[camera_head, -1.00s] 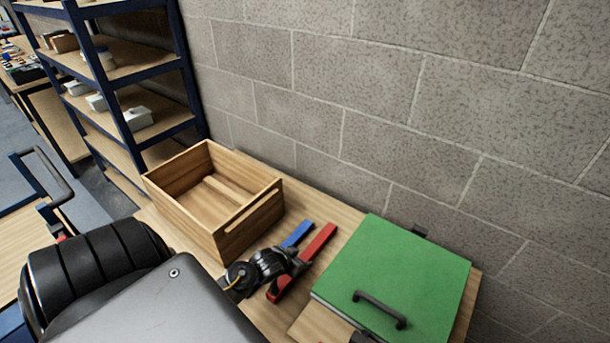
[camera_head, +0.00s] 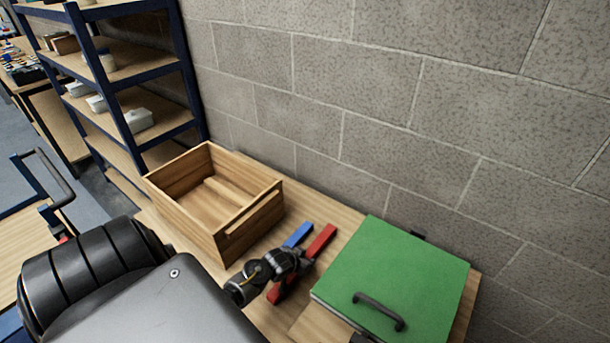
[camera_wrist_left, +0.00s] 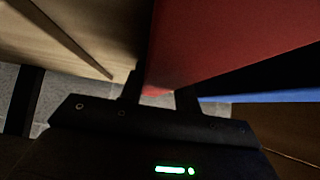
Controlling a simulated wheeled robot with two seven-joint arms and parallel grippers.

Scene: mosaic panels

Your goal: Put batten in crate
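A red batten (camera_head: 319,243) and a blue batten (camera_head: 298,234) lie side by side on the bench, right of the wooden crate (camera_head: 246,219). The crate is open at the top, and a pale strip shows across its floor. My left gripper (camera_head: 283,264) is over the middle of the red batten and hides part of both battens. In the left wrist view the red batten (camera_wrist_left: 230,40) looms close, partly between the spread fingers; a blue edge (camera_wrist_left: 265,97) shows to its right. Whether the fingers touch the red batten is unclear. My right gripper is not in view.
A green-lidded box (camera_head: 405,265) with a dark handle stands just right of the battens. A block wall (camera_head: 400,110) runs behind the bench. A shelf unit (camera_head: 150,75) with small boxes stands at the back left.

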